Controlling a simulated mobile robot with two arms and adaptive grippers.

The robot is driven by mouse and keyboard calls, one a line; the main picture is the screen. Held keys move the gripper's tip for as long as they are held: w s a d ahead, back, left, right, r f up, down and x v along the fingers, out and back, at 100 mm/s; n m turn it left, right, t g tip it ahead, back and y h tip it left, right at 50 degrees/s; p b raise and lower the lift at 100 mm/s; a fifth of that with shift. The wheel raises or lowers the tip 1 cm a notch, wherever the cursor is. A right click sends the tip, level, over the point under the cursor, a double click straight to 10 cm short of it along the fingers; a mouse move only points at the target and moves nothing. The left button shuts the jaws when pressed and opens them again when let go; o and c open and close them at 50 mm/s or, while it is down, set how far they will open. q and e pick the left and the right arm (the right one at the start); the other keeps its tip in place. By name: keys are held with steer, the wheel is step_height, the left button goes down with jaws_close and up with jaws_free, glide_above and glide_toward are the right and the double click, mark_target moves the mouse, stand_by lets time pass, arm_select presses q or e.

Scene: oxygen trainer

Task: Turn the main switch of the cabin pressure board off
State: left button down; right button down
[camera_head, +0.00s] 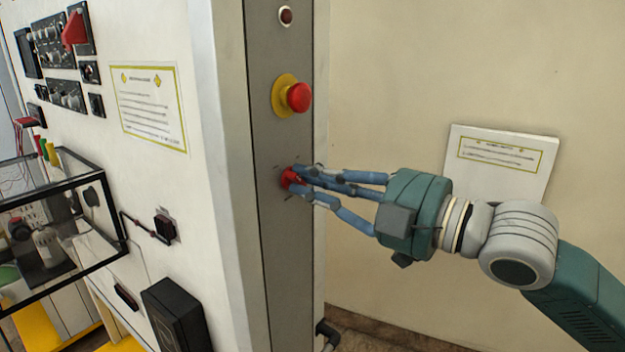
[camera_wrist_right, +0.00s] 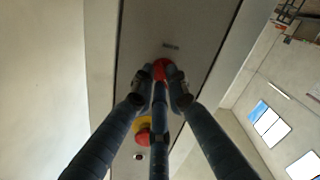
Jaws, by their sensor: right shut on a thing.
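The main switch (camera_head: 289,178) is a small red knob on the grey side panel (camera_head: 262,150) of the cabinet. In the head view my right gripper (camera_head: 297,178) reaches it from the right, its blue fingers closed around the knob and hiding part of it. In the right wrist view the red knob (camera_wrist_right: 163,69) sits between the fingertips (camera_wrist_right: 160,80), with a short dark label on the panel beside it. How far the knob is turned cannot be told. My left gripper is not in view.
A red mushroom button (camera_head: 298,97) on a yellow base sits above the knob, with a dark red lamp (camera_head: 286,16) higher up. A white sign board (camera_head: 500,165) is on the wall behind my right arm. A glass-sided case (camera_head: 60,235) stands at the left.

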steer(key=shift+n, duration=0.4)
steer(key=c, duration=1.7)
jaws_free()
steer(key=shift+v, duration=6)
